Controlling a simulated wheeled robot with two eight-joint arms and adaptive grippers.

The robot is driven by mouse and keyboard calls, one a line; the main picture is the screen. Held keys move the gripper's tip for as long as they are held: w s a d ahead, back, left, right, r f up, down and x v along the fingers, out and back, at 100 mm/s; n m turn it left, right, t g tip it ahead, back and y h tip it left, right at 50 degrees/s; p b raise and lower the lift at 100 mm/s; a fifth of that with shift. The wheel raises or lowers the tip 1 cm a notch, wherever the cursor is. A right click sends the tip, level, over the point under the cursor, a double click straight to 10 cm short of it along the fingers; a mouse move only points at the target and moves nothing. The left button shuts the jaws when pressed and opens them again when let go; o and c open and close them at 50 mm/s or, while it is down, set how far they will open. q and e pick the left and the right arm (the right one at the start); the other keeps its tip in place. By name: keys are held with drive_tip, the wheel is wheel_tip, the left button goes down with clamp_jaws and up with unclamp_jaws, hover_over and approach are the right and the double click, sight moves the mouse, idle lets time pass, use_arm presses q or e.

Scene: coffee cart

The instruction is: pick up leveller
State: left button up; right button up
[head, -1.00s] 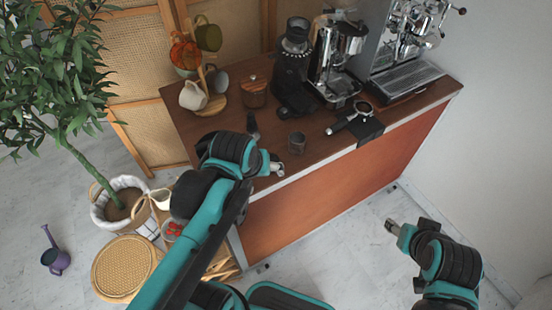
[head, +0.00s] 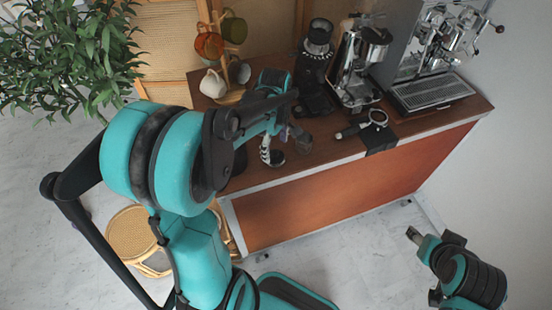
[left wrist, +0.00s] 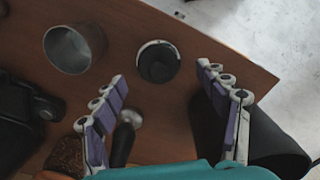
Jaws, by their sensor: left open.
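The leveller, a round dark piece with a pale metal rim, sits on the brown cart top near its edge in the left wrist view (left wrist: 158,62). It looks like the small dark disc below my left gripper in the head view (head: 277,158). My left gripper (head: 276,143) is open above the counter. In the left wrist view its purple-padded fingers (left wrist: 162,76) spread to either side, with the leveller between and just beyond the tips. Nothing is held. My right gripper (head: 414,235) hangs over the floor at lower right, away from the counter; its jaw opening is unclear.
A metal cup (left wrist: 76,48) stands left of the leveller in the wrist view. A dark-handled tool (left wrist: 123,143) lies between the fingers, and a dark cylinder (left wrist: 277,150) is at right. Portafilter (head: 377,117), grinder (head: 316,65), espresso machine (head: 440,60) and mug stand (head: 232,97) stand farther back.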

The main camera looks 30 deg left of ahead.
sight(275, 152)
use_arm(q)
drive_tip(key=f+b, duration=0.1)
drive_tip(key=f, duration=0.3)
drive_tip(key=shift+w+f+b, duration=0.2)
drive_tip(key=shift+b, duration=0.15)
drive_tip(key=shift+r, duration=0.1)
drive_tip(key=shift+c, duration=0.4)
drive_tip(key=c, duration=1.3)
drive_tip(key=shift+r, duration=0.15)
